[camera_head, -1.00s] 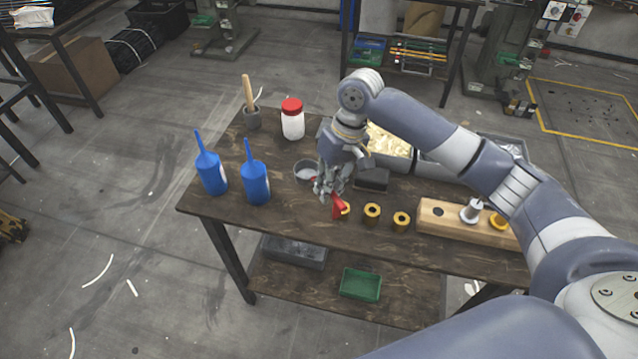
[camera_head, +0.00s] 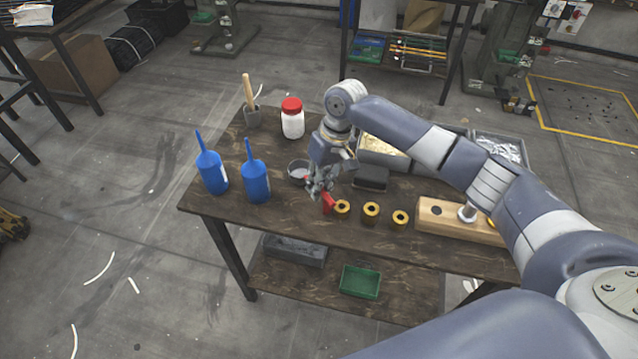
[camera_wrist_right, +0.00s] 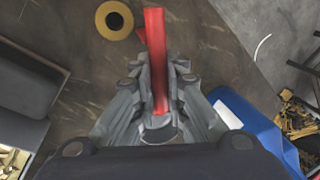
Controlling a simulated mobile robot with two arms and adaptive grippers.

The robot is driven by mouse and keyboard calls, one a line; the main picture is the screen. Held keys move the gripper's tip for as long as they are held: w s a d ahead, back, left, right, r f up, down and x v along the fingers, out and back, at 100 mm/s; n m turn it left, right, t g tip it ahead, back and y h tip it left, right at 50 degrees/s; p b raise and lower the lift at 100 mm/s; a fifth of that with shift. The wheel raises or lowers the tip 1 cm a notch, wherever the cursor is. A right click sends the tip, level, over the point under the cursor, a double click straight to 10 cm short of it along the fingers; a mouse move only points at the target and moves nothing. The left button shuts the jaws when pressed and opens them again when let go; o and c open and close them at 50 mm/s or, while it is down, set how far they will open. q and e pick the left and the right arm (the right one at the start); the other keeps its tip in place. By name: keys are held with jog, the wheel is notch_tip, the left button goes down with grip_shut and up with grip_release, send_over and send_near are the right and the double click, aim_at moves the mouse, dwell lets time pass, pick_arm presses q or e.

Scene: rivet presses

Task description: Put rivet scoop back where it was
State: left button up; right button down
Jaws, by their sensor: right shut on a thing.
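The red rivet scoop (camera_head: 328,203) is held in my right gripper (camera_head: 322,184), low over the wooden table near its front. In the right wrist view the red scoop (camera_wrist_right: 156,60) sticks out between the shut fingers of my right gripper (camera_wrist_right: 158,110). Its lower end is hidden by the fingers. I cannot tell whether the scoop touches the table. A yellow-topped cup (camera_head: 342,207) stands just right of the scoop; its ring top also shows in the wrist view (camera_wrist_right: 114,20). My left gripper is not in view.
Two blue bottles (camera_head: 256,180) stand left of the gripper. A round grey bowl (camera_head: 298,172) and a red-lidded jar (camera_head: 292,120) are behind it. More yellow-topped cups (camera_head: 371,210) and a wooden block (camera_head: 430,222) stand to the right. Metal trays (camera_head: 385,158) are behind. The table's front left is bare.

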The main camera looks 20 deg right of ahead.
jog(key=c, duration=1.6)
grip_release()
jog(key=shift+f, duration=0.1)
jog(key=shift+c, duration=0.2)
pick_arm(q)
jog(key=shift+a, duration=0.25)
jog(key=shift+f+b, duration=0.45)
jog(key=shift+b, duration=0.05)
pick_arm(e)
jog(key=v, duration=1.2)
jog(key=shift+s, duration=0.1)
